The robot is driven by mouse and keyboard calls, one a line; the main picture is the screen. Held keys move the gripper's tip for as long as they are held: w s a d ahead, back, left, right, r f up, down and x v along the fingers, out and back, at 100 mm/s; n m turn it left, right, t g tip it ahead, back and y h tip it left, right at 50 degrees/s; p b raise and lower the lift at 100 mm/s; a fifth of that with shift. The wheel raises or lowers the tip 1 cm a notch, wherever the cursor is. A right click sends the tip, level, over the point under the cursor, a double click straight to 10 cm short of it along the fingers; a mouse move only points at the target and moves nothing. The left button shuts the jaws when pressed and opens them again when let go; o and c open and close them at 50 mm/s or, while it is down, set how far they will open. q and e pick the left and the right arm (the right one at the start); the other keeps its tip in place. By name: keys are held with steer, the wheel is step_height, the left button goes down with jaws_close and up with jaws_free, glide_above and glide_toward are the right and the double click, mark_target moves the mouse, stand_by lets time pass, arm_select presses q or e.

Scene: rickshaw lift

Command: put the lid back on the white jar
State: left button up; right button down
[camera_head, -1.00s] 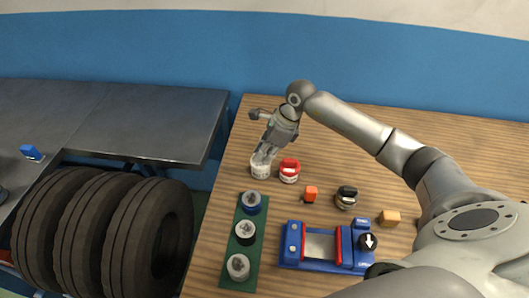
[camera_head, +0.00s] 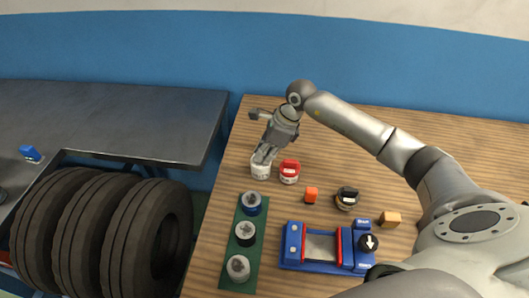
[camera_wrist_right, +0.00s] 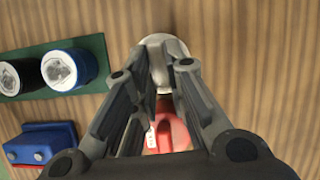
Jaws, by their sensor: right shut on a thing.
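The white jar (camera_head: 261,172) stands on the wooden table near its left edge, beside a jar with a red lid (camera_head: 290,166). My right gripper (camera_head: 265,156) points down at the top of the white jar. It is shut on what looks like the pale lid (camera_wrist_right: 158,68), seen between the fingers (camera_wrist_right: 159,78) in the right wrist view. The fingers hide most of the lid, so I cannot tell whether it touches the jar's rim. My left gripper is not in view.
A green mat (camera_head: 228,262) holds three containers. Tyres (camera_head: 150,235) and a dark bench (camera_head: 150,115) are left. The table's back is clear.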

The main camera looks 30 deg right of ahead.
steer(key=shift+f+b, duration=0.2)
steer(key=shift+b, duration=0.35)
stand_by(0.8)
stand_by(0.3)
steer(key=c, duration=1.4)
jaws_free()
steer(key=shift+o, duration=0.3)
steer(key=o, duration=0.4)
steer(key=shift+o, duration=0.2)
steer(key=shift+r+p, duration=1.8)
steer(key=shift+r, duration=1.75)
